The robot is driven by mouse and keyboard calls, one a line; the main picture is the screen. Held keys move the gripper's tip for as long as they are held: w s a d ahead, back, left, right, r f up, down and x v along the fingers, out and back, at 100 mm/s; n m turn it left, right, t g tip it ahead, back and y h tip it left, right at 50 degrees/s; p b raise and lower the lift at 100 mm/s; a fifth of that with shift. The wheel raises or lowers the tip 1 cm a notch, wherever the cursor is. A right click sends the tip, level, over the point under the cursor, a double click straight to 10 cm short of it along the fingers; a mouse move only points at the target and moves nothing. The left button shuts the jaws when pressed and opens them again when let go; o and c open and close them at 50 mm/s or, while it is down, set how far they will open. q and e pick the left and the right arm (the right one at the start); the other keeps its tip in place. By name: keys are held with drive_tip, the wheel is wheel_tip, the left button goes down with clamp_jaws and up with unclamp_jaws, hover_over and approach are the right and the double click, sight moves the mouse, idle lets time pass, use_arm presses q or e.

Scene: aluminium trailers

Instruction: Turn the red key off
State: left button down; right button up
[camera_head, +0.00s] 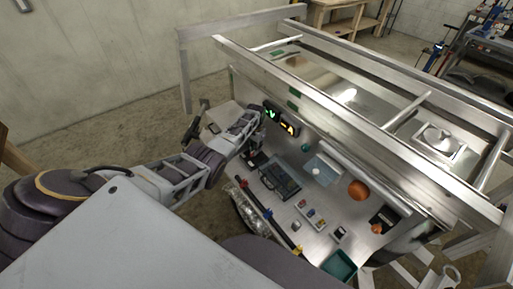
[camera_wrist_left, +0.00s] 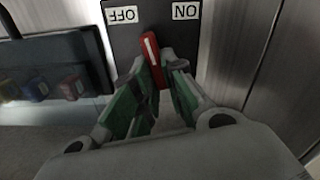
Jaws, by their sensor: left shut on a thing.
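The red key (camera_wrist_left: 150,55), with a white line on it, stands on a dark switch plate (camera_wrist_left: 180,35) in the left wrist view. The plate has an OFF label (camera_wrist_left: 122,15) at left and an ON label (camera_wrist_left: 186,11) at right, both upside down. The key leans slightly left of upright, its top between the labels. My left gripper (camera_wrist_left: 158,78) is shut on the key, with green-padded fingers on both sides of its lower part. In the head view my left gripper (camera_head: 247,122) reaches the panel's left end, and the key is hidden there. My right gripper is not in view.
Green and orange displays (camera_head: 280,120) are beside the left gripper. The bench panel (camera_head: 310,205) holds a dark tray (camera_head: 280,180), an orange ball (camera_head: 358,190) and a teal bin (camera_head: 339,266). Metal frame rails (camera_head: 320,115) run above. Colored connectors (camera_wrist_left: 40,88) sit left of the plate.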

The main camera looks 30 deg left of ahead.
use_arm(q)
drive_tip(key=n, duration=0.2)
drive_tip(key=n+p, duration=0.1)
drive_tip(key=n, duration=0.3)
drive_tip(key=shift+a+r, duration=0.1)
drive_tip(key=shift+a, duration=0.3)
drive_tip(key=shift+n, duration=0.3)
drive_tip(key=c, duration=1.5)
unclamp_jaws()
drive_tip(key=shift+r, duration=0.1)
drive_tip(key=shift+r, duration=5.8)
